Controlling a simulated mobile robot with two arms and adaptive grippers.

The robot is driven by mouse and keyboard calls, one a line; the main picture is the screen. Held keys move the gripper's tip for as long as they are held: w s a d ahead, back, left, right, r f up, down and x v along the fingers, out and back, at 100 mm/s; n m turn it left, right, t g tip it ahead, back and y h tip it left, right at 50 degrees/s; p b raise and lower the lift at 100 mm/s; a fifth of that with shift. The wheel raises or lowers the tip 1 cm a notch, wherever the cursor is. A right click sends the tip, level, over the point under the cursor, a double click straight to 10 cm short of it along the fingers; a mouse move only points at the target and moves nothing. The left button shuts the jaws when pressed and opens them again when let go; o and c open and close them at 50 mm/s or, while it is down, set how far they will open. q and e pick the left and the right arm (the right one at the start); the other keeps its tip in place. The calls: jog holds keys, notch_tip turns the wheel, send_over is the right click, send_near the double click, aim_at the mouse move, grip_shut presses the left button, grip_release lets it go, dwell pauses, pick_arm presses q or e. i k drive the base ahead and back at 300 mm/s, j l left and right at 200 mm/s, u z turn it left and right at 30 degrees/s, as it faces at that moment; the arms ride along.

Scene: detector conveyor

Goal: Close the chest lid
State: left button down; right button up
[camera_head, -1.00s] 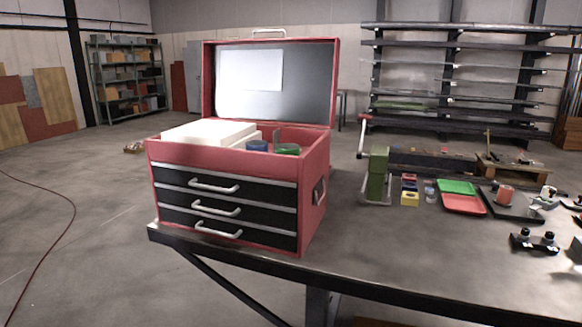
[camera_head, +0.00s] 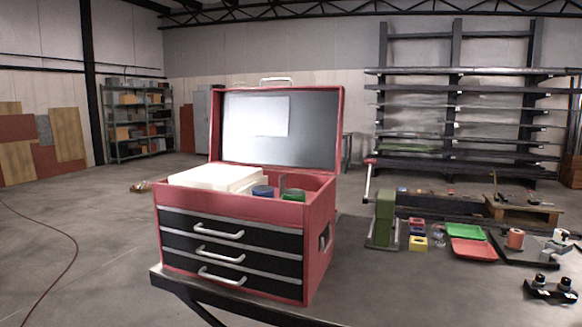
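A red tool chest (camera_head: 318,225) with black drawer fronts and silver handles stands on the left end of a grey workbench. Its lid (camera_head: 340,130) is open and stands upright at the back, with a silver handle (camera_head: 276,80) on its top edge. The lid's grey inner face carries a pale sheet. In the open top lie a white block (camera_head: 215,177), a blue round item (camera_head: 262,191) and a green round item (camera_head: 293,195). The three drawers look shut. Neither of my grippers shows in the head view.
On the workbench (camera_head: 400,290), right of the chest, stand a green upright tool (camera_head: 384,215), small coloured boxes (camera_head: 417,243), and green (camera_head: 461,232) and red (camera_head: 473,250) trays. A black fixture (camera_head: 550,291) lies at the right. The bench front by the chest is clear.

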aim_at(289, 129)
jog(key=i+l+u, duration=0.1)
jog(key=i, duration=0.4)
jog(key=i+l+u, duration=0.1)
jog(key=i+l, duration=0.15)
jog(key=i, duration=0.2)
jog(key=i+l+u, duration=0.15)
jog(key=i, duration=0.35)
